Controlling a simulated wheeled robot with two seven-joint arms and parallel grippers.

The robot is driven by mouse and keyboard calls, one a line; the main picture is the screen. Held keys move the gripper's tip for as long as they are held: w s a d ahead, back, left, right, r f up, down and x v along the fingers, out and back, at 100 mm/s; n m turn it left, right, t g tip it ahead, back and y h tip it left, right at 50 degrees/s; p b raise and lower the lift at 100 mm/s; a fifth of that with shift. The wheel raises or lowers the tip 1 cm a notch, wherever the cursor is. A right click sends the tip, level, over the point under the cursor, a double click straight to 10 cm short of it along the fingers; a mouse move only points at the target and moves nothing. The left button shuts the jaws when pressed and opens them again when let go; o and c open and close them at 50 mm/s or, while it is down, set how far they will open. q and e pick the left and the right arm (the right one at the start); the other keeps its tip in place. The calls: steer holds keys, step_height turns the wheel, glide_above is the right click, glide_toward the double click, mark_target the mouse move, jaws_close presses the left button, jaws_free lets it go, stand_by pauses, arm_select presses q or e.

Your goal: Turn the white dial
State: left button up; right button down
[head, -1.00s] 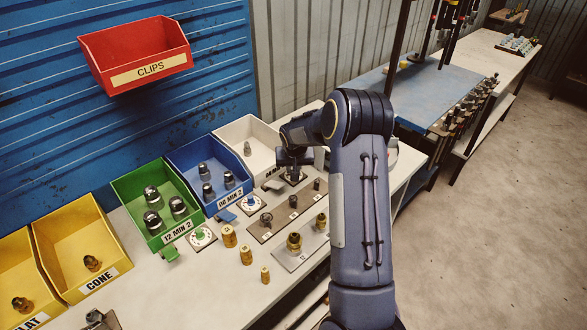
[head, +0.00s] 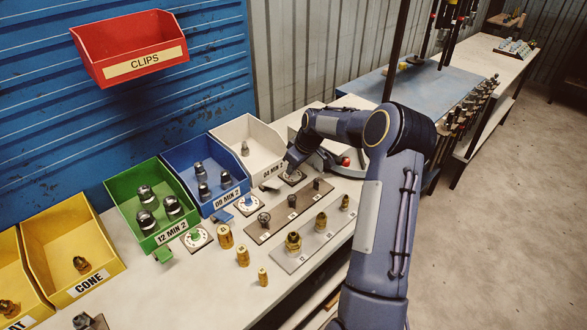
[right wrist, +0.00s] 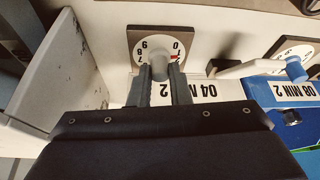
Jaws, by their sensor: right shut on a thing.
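The white dial (right wrist: 159,62) is a pale round knob on a square plate with a numbered white face and a red mark. It stands in front of the white bin labelled 04 MIN 2 (head: 249,146). My right gripper (right wrist: 161,74) comes down on the dial, with its two dark fingers on either side of the knob, shut on it. In the head view the gripper (head: 291,168) covers much of the dial's plate (head: 294,179). My left gripper is not in view.
The blue dial (head: 249,204) and green dial (head: 196,238) stand in front of their bins. Brass fittings (head: 293,242) and dark parts stand on strips close by. A grey curved machine part with a red knob (head: 346,161) lies behind my right wrist.

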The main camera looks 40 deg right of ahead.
steer(key=shift+n, duration=0.6)
steer(key=shift+d, duration=0.1)
steer(key=c, duration=1.3)
jaws_free()
steer(key=shift+c, duration=0.2)
steer(key=b+v, duration=0.1)
steer(key=v, duration=0.7)
steer(key=shift+w+d, duration=0.1)
